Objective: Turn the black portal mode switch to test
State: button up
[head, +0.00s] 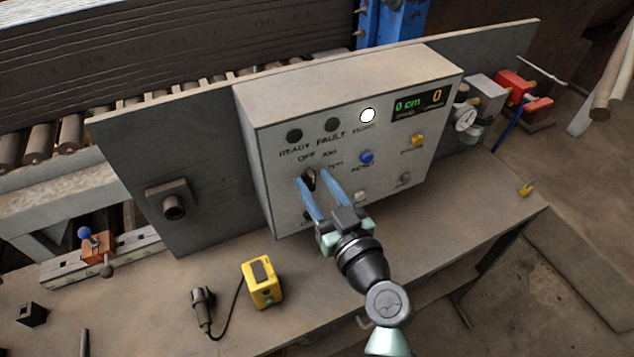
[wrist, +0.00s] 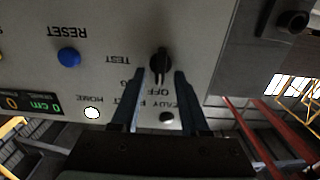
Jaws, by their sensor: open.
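The black mode switch (head: 309,182) is on the front of the pale control box (head: 350,72). It also shows in the wrist view (wrist: 160,60), which sees the panel upside down. The labels OFF, JOG and TEST lie around it, and its narrow grip appears to point toward OFF. My gripper (head: 311,175) is open, with one blue finger on each side of the switch. In the wrist view the fingertips (wrist: 160,73) flank the switch with small gaps. I cannot tell from the head view whether they touch it.
A blue reset button (head: 366,157), a yellow button (head: 418,139) and a lit white HOME lamp (head: 368,115) share the panel. A yellow device (head: 262,282) and a black corded handset (head: 203,308) lie on the bench below. A pressure gauge (head: 465,119) is at the right.

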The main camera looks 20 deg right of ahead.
grip_shut()
jog(key=shift+m, duration=0.3)
jog(key=m+b, duration=0.2)
jog(key=m, duration=0.1)
jog(key=shift+d+f, duration=0.15)
jog(key=shift+d, duration=0.05)
jog(key=shift+d+f+m, duration=0.1)
jog(key=shift+f+m, duration=0.05)
jog(key=shift+m, duration=2.2)
jog(key=shift+d+f+m, duration=0.1)
jog(key=shift+d+m, duration=0.05)
jog(key=shift+m, duration=2.25)
jog(key=shift+d+f+m, duration=0.1)
jog(key=shift+f+m, duration=0.05)
jog(key=shift+m, duration=2.2)
jog(key=shift+p, duration=0.3)
